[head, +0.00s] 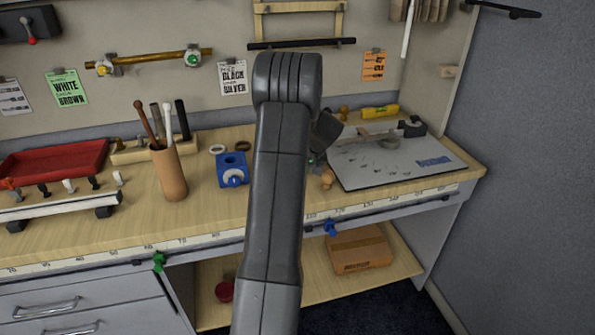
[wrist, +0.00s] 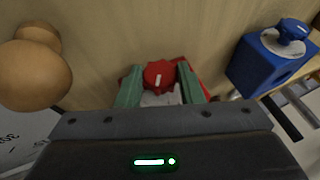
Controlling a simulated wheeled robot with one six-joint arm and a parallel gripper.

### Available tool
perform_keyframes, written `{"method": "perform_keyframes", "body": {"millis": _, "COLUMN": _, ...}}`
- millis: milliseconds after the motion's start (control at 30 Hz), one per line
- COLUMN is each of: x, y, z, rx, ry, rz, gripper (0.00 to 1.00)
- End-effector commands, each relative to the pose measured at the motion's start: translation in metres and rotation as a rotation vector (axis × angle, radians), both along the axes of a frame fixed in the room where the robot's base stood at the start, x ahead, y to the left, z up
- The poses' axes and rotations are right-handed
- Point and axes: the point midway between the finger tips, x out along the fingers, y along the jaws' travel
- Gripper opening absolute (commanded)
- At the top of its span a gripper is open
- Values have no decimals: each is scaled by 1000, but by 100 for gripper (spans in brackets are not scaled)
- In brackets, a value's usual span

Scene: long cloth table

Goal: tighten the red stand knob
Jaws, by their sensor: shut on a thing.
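The red stand knob (wrist: 159,74) shows in the wrist view, with a white mark on its top. My gripper (wrist: 160,84) has its two green fingers on either side of the knob, shut on it. Part of a red stand shows behind and beside the fingers; most of it is hidden by my gripper. In the head view my arm hides the knob and the fingers.
A blue block with a blue knob (head: 232,172) stands left of my arm; it also shows at the right of the wrist view. A round wooden piece (wrist: 35,72) is close on the left there. A grey board (head: 395,165) lies right of my arm. A brown cup (head: 168,172) holds tools.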

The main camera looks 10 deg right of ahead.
Motion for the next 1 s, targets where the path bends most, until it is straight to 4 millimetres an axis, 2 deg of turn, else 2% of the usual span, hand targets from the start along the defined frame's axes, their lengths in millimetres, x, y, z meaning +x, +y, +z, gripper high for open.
{"method": "perform_keyframes", "body": {"millis": 133, "x": 0, "y": 0, "z": 1, "rx": -1, "ry": -1, "rz": -1, "gripper": 11}}
{"method": "perform_keyframes", "body": {"millis": 167, "x": 0, "y": 0, "z": 1, "rx": -1, "ry": -1, "rz": -1, "gripper": 38}}
{"method": "perform_keyframes", "body": {"millis": 267, "x": 0, "y": 0, "z": 0, "rx": -1, "ry": -1, "rz": -1, "gripper": 56}}
{"method": "perform_keyframes", "body": {"millis": 533, "x": 0, "y": 0, "z": 1, "rx": -1, "ry": 0, "rz": 0, "gripper": 56}}
{"method": "perform_keyframes", "body": {"millis": 667, "x": -3, "y": -3, "z": 8, "rx": -2, "ry": -3, "rz": -2, "gripper": 56}}
{"method": "perform_keyframes", "body": {"millis": 767, "x": -9, "y": -8, "z": 21, "rx": -2, "ry": -4, "rz": -2, "gripper": 56}}
{"method": "perform_keyframes", "body": {"millis": 1000, "x": -29, "y": -26, "z": 69, "rx": -4, "ry": -5, "rz": -2, "gripper": 56}}
